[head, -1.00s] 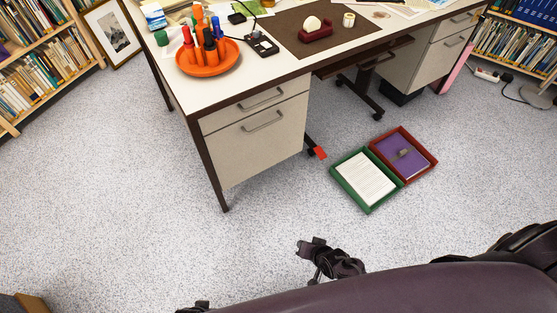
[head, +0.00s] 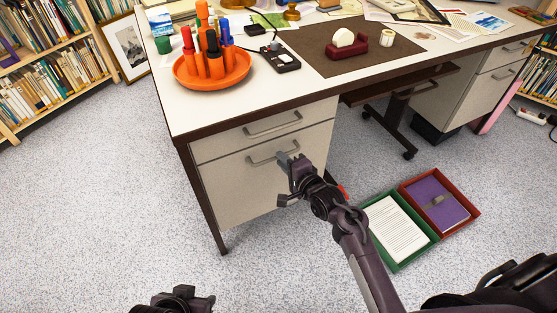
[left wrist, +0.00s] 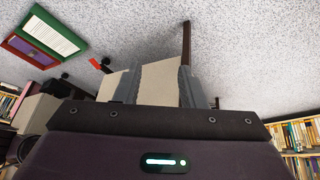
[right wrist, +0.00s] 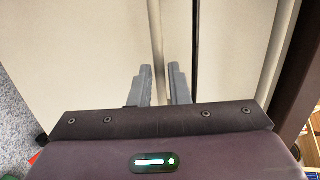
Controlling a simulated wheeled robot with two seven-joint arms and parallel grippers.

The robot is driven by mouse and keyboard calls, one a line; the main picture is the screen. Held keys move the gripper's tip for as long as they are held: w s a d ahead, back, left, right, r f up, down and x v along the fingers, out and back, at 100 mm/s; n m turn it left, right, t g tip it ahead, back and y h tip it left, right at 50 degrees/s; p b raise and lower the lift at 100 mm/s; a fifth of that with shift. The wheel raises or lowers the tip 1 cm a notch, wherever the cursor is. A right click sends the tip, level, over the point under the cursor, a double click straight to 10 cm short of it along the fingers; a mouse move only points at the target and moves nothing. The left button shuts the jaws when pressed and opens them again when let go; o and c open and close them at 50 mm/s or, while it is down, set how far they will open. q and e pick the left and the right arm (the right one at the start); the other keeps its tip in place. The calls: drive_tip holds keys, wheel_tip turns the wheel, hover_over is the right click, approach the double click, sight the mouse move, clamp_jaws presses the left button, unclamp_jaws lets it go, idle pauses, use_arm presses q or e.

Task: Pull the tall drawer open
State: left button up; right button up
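The tall drawer (head: 240,190) is the deep lower front of the desk's left pedestal and appears closed flush. Its grey bar handle (head: 262,159) runs across near its top edge. My right gripper (head: 284,158) is at the right part of this handle. In the right wrist view the handle (right wrist: 157,40) runs upright into the narrow gap between the fingers (right wrist: 160,78), with no clear grip on it. My left gripper (head: 185,300) is low at the bottom edge, away from the desk. Its fingers (left wrist: 158,75) are apart and empty in the left wrist view.
A shallow drawer (head: 230,143) with its own handle is above. An orange tray (head: 212,72) of markers stands on the desktop. A green tray (head: 392,262) and a red tray (head: 472,212) lie on the floor at right. Floor left of the desk is clear.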

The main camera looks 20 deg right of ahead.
use_arm(q)
drive_tip(key=shift+w+d, duration=0.2)
drive_tip(key=shift+d, duration=0.35)
use_arm(e)
drive_tip(key=shift+x, duration=1.45)
clamp_jaws()
